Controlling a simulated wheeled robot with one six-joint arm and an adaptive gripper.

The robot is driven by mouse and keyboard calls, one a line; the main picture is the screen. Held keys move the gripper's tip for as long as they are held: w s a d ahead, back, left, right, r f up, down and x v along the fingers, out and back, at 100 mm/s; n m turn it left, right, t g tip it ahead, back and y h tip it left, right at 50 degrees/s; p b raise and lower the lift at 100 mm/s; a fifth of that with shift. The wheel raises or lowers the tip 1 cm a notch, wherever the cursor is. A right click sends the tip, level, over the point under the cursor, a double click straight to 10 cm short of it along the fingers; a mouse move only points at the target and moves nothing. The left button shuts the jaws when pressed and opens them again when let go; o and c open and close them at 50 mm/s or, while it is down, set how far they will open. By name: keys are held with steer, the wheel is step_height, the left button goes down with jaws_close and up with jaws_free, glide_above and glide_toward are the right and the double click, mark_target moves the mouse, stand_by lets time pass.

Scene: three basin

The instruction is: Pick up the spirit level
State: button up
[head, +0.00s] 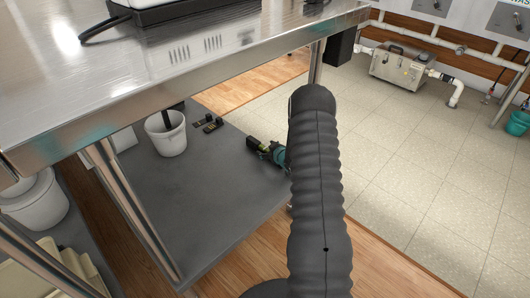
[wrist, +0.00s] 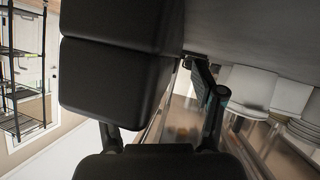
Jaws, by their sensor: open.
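I cannot make out a spirit level for certain in either view.
A steel tabletop (head: 170,85) overhangs the shelf. A white bucket (head: 166,134) and small black items (head: 208,124) stand on the shelf. Another white bucket (head: 35,203) is at far left. Metal legs edge the shelf. Tiled floor (head: 420,160) at right is mostly clear.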

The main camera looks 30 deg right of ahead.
jaws_close()
stand_by(0.4)
